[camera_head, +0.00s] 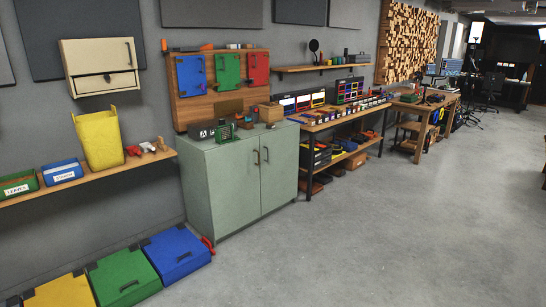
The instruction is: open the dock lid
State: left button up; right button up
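I cannot tell which thing is the dock lid. Three lidded boxes stand on the floor at the lower left: a yellow box (62,293), a green box (122,277) and a blue box (178,252). Their lids look shut. A wooden board (225,101) on the green-grey cabinet (217,190) carries a blue panel (191,75), a green panel (228,69) and a red panel (258,67). A cream wall box (98,57) with a dark handle hangs at the upper left. Neither of my grippers is in view.
A wooden shelf (90,181) on the left holds a yellow bin (100,138) and small labelled bins. A workbench (345,117) with several items stands right of the cabinet. The grey concrete floor (400,230) is clear at the centre and right.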

aim_at(206, 125)
jog(key=i, duration=2.35)
